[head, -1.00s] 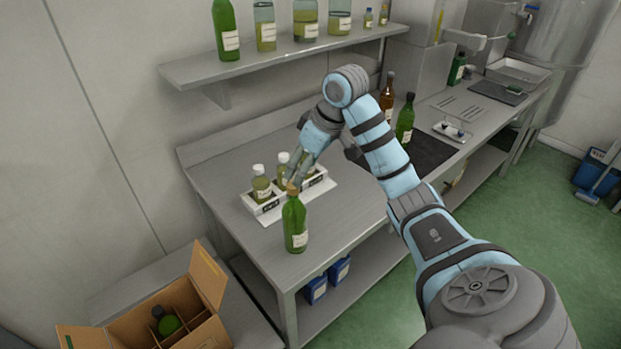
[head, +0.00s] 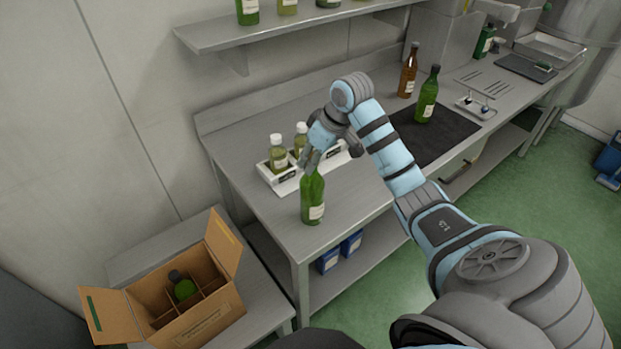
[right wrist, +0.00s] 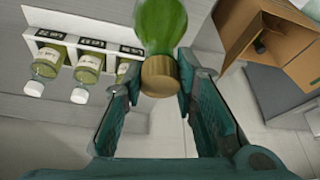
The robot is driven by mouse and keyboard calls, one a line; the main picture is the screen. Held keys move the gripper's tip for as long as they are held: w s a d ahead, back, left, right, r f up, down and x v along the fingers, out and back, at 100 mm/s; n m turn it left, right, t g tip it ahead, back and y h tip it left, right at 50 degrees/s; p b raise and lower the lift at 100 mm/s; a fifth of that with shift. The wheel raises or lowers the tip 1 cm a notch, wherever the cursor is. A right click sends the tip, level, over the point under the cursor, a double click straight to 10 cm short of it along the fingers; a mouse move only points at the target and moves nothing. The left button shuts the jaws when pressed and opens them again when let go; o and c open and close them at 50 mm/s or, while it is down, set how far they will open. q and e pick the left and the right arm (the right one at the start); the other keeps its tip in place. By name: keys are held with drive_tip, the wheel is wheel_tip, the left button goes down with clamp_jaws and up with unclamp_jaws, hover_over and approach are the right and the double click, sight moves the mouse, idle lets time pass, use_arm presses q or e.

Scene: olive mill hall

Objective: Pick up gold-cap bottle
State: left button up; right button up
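The gold-cap bottle (head: 313,200) is green with a pale label and stands upright near the front left corner of the steel table. My right gripper (head: 310,165) reaches down over its top and hides the cap and neck in the head view. In the right wrist view the gold cap (right wrist: 160,77) sits between the two fingertips of the right gripper (right wrist: 160,90). Both fingertips appear to touch the cap's sides, so the gripper looks shut on it. My left gripper is not in view.
A white rack (head: 283,184) with small white-capped bottles stands just behind. A cardboard box (head: 205,325) with dividers and a green bottle (head: 183,287) is at lower left. A brown bottle (head: 408,72) and another green bottle (head: 427,97) stand near the dark mat (head: 440,140).

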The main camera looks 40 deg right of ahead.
drive_tip(key=shift+s, duration=0.1)
drive_tip(key=c, duration=0.3)
clamp_jaws()
